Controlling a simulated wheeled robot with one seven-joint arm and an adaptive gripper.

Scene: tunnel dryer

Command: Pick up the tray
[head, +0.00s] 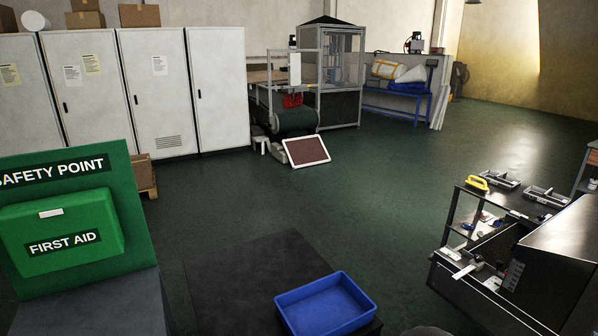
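A blue, shallow, rectangular tray (325,307) with raised walls is at the bottom of the head view, a little right of the middle. It looks empty and sits turned at an angle on a dark surface, whose edge shows just beside its right corner. The whole tray is nearly in view, with its near edge close to the bottom of the picture. My gripper is not in view, so I cannot see where it is relative to the tray.
A green first aid stand (70,225) is at left. A grey machine (550,260) and a cart with small grey trays (500,180) stand at right. Green floor (400,190) is open beyond, before cabinets (155,90) and a conveyor (297,119).

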